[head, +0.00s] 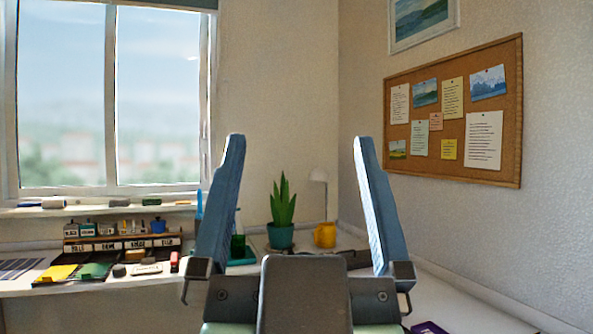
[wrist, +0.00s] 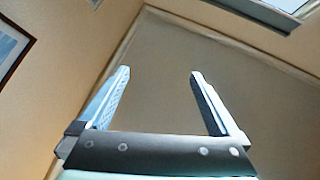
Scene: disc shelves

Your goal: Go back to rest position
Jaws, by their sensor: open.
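My gripper (head: 298,150) stands upright in the middle of the head view, with its two blue-grey fingers wide apart and nothing between them. In the wrist view my gripper (wrist: 158,78) is also open and empty, pointing up toward the bare ceiling and walls. The gripper base hides part of the desk behind it in the head view.
A white desk (head: 130,288) runs along the window and right wall. It carries a labelled rack (head: 122,245), a potted plant (head: 281,215), a yellow mug (head: 324,235) and several small items. A cork board (head: 455,110) hangs on the right wall. Air around the fingers looks clear.

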